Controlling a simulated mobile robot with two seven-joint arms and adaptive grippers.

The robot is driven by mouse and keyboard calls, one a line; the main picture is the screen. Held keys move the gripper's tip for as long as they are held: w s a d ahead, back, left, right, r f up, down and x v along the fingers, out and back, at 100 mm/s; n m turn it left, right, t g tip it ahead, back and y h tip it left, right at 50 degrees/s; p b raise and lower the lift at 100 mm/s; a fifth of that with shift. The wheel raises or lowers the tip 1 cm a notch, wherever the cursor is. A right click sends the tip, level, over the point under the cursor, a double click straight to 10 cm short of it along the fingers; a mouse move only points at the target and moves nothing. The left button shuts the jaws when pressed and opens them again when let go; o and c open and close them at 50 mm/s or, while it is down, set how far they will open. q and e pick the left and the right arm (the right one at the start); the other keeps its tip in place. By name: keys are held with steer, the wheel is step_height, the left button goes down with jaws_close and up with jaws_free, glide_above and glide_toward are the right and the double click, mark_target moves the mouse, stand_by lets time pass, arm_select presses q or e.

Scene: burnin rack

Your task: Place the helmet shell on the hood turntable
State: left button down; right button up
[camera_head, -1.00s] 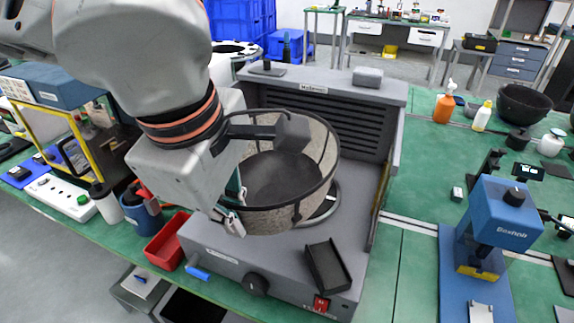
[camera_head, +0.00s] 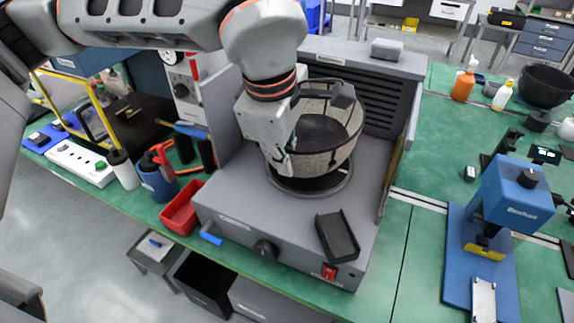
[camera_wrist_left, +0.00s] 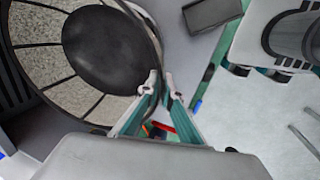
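The helmet shell (camera_head: 322,160) is a bowl with pale speckled panels, a dark rim and a dark round centre; it also shows in the left wrist view (camera_wrist_left: 45,58). It sits open side up over the hood turntable (camera_head: 338,188), a grey disc on the hood's floor, mostly hidden below it. Whether the shell touches the disc is hard to tell. My left gripper (camera_head: 284,166) is at the shell's left side. In the left wrist view its fingertips (camera_wrist_left: 161,86) are close together with the shell's rim between them.
The grey hood (camera_head: 235,208) has a slatted back wall and a side panel at right. A dark tray (camera_head: 337,236) lies on its front right. A red bin (camera_head: 181,209), blue cup (camera_head: 157,182) and white bottle (camera_head: 124,170) stand left. A blue press (camera_head: 510,205) stands right.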

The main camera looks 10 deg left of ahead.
arm_select(q)
steer(key=shift+f, duration=0.8)
steer(key=shift+w+f, duration=0.25)
steer(key=shift+f, duration=0.15)
steer(key=c, duration=2.2)
jaws_free()
steer(key=shift+c, duration=0.2)
